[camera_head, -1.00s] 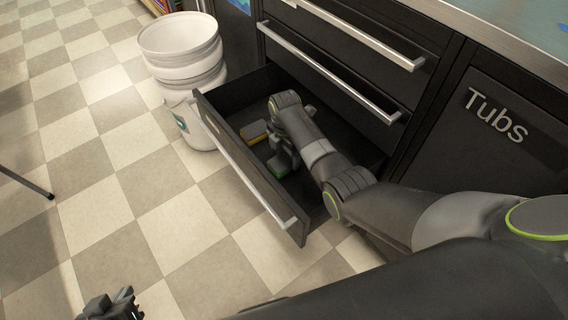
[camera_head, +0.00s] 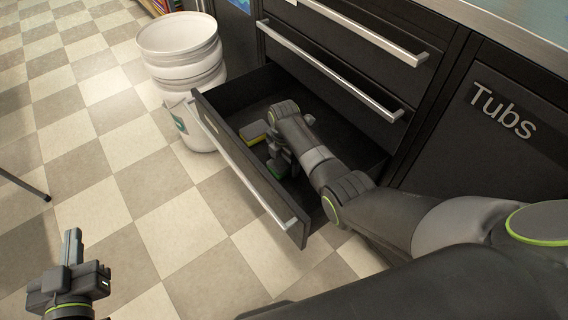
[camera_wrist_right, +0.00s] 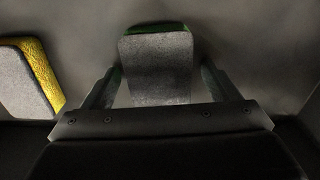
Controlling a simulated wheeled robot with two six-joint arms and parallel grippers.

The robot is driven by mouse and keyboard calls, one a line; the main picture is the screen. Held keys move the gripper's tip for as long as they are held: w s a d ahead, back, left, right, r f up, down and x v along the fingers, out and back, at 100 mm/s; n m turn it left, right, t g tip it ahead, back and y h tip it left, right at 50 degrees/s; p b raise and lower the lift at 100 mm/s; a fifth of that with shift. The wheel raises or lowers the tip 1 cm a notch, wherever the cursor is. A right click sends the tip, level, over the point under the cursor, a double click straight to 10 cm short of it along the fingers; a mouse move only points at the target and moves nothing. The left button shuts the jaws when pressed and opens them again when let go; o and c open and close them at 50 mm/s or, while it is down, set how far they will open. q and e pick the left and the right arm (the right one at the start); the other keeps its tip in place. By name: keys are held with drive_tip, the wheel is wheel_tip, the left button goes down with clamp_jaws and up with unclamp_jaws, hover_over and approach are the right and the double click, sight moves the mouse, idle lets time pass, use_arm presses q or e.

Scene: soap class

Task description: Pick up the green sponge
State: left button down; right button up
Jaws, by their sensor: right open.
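The green sponge (camera_wrist_right: 155,68) lies in the open drawer, its grey face toward the wrist camera and a green edge showing along its top. In the right wrist view my right gripper (camera_wrist_right: 161,80) is open, with one finger on each side of the sponge. I cannot tell whether the fingers touch it. My left gripper (camera_head: 72,262) is over the floor at the lower left, away from the drawer; its jaw opening is unclear.
A yellow sponge with a grey face (camera_wrist_right: 35,80) lies left of the green one. The drawer's front panel (camera_head: 245,165) and side walls surround the right gripper. White buckets (camera_head: 182,60) stand left of the drawer. The checkered floor (camera_head: 150,215) is mostly clear.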

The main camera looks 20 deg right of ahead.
drive_tip(key=c, duration=1.1)
drive_tip(key=shift+o, duration=0.2)
